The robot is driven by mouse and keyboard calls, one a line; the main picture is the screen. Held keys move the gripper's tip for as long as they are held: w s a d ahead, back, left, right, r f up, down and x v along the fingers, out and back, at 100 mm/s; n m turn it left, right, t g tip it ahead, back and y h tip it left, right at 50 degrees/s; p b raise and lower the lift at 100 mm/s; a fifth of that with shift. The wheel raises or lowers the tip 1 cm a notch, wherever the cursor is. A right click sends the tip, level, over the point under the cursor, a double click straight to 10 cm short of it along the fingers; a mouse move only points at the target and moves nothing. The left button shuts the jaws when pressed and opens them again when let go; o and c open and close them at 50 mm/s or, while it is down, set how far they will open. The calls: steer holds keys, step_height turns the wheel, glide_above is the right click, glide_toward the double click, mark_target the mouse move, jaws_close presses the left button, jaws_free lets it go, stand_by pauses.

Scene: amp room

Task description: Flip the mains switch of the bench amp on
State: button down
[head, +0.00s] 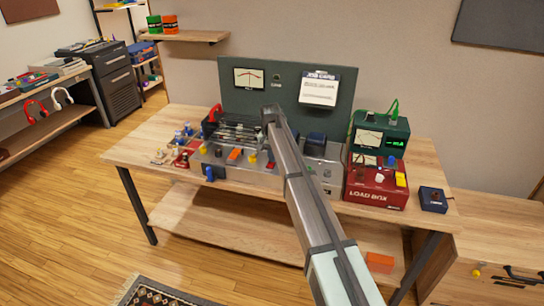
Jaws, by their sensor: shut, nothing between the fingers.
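The bench amp (328,174) appears to be the grey metal chassis in the middle of the workbench. Dark parts stand on top of it, with a black rack-like part (232,132) at its left. Small coloured parts sit along its front, among them an orange one (235,154) and a yellow one (252,158). I cannot tell which is the mains switch or how it is set. My arm reaches from the lower right across the amp and hides part of its middle. My gripper cannot be made out past the arm's far end.
A red load box (376,188) with a green meter unit (379,137) above stands right of the amp. A small dark blue box (433,199) sits at the workbench's (147,148) right end. A dark green panel (286,92) stands behind. Small loose parts crowd the left.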

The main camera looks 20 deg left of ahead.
mark_target(270, 166)
steer(key=shift+s+f, duration=0.1)
steer(key=shift+s, duration=0.15)
steer(key=shift+s+r, duration=0.2)
steer(key=shift+s, duration=0.35)
step_height(270, 166, up, 14)
steer(key=s, duration=0.1)
steer(key=shift+s, duration=0.35)
stand_by(0.4)
steer(key=shift+w, duration=0.65)
steer(key=shift+f, duration=0.15)
